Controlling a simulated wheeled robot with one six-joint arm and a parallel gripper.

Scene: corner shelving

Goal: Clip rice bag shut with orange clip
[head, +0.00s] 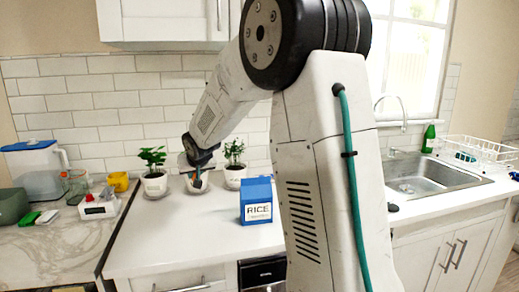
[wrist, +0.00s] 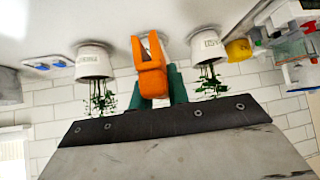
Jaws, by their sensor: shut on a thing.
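The rice bag (head: 257,204) is a blue pack with a white RICE label. It stands upright on the white counter in the head view, and its top looks folded to a ridge. My gripper (head: 197,182) is left of the bag and apart from it, between two potted plants. In the wrist view, which is upside down, my gripper (wrist: 152,88) has teal fingers shut on the orange clip (wrist: 150,72). The clip's prongs point away from the wrist. The clip is too small to make out well in the head view. The rice bag does not show in the wrist view.
White pots with plants stand left (head: 155,184) and right (head: 235,176) of my gripper, close to it. A sink (head: 430,180) is right. The counter in front is clear.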

